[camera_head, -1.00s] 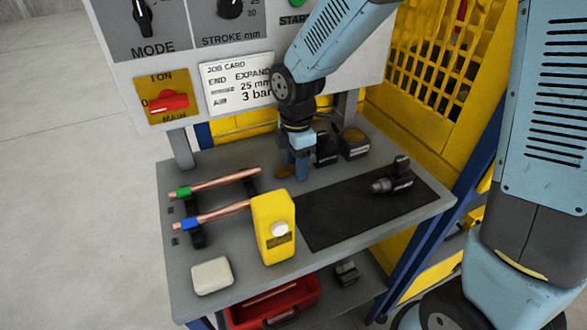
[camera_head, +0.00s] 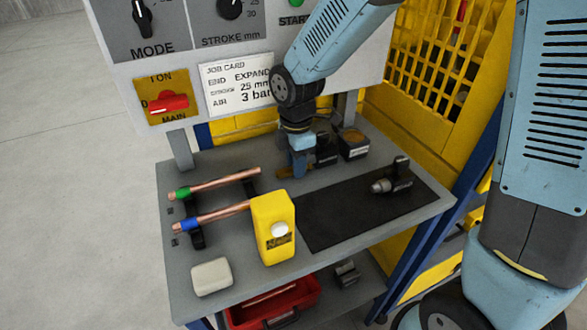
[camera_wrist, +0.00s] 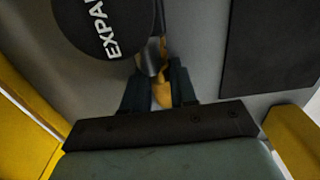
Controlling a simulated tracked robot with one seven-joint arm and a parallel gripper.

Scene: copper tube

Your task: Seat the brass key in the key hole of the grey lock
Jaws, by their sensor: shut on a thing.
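My gripper (camera_head: 298,170) is low over the back of the grey bench in the head view. In the wrist view my gripper (camera_wrist: 160,92) is shut on the brass key (camera_wrist: 161,94), a yellow-gold piece between the two dark fingers. A bit of the brass key (camera_head: 284,173) also shows at the fingers' left side in the head view. The key's far end points up the wrist picture, beside a small grey shape that I cannot make out. I cannot pick out the grey lock or its key hole for certain, nor tell whether the key touches it.
A dark round piece marked EXPAND (camera_wrist: 100,25) is close to the fingers. Dark blocks (camera_head: 353,143) stand right of the gripper. Two copper tubes (camera_head: 210,216) and a yellow bottle (camera_head: 272,225) are in front. A black mat (camera_head: 350,220) lies right, with a tool (camera_head: 392,181).

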